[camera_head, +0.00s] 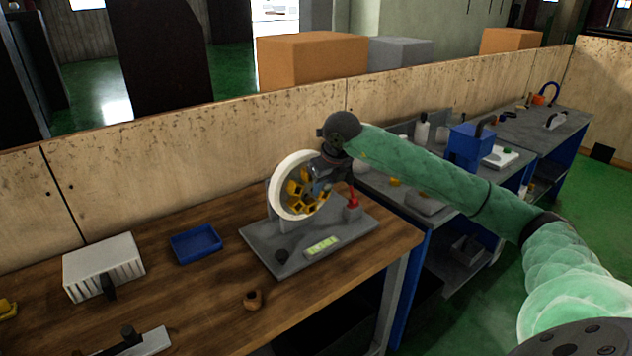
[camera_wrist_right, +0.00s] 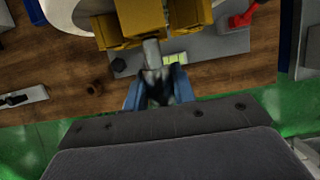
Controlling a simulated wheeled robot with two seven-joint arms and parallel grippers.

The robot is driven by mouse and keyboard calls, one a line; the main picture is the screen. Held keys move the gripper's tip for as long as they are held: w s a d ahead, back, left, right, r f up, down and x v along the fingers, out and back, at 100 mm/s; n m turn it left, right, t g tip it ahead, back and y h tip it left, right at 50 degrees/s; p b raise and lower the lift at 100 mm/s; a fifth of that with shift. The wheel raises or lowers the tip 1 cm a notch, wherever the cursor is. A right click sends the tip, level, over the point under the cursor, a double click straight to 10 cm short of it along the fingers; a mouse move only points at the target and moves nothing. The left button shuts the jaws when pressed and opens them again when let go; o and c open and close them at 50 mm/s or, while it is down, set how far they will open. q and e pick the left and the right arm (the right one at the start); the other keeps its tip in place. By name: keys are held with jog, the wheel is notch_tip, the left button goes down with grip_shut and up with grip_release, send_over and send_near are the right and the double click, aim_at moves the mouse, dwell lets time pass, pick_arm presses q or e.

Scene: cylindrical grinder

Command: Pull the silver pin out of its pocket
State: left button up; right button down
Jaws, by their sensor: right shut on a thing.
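The silver pin (camera_wrist_right: 151,53) shows in the right wrist view between the fingertips of my right gripper (camera_wrist_right: 157,84). The gripper is shut on its near end. The pin's far end meets or overlaps the yellow block (camera_wrist_right: 143,17); I cannot tell how deep it sits in a pocket. In the head view my right gripper (camera_head: 318,184) is at the face of the white wheel (camera_head: 282,182), which holds several yellow blocks (camera_head: 294,190). The pin cannot be made out there. My left gripper is not in view.
The wheel stands on a grey base plate (camera_head: 284,262) with a red lever (camera_head: 353,197) at its right. A blue tray (camera_head: 196,244), a grey slotted box (camera_head: 104,267) and a small brown ring (camera_head: 253,299) are on the wooden table (camera_head: 200,300). The table's middle is mostly clear.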

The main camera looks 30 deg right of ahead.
jog(key=shift+s+d+b, duration=0.15)
jog(key=shift+s+b, duration=0.8)
jog(key=shift+s, duration=0.7)
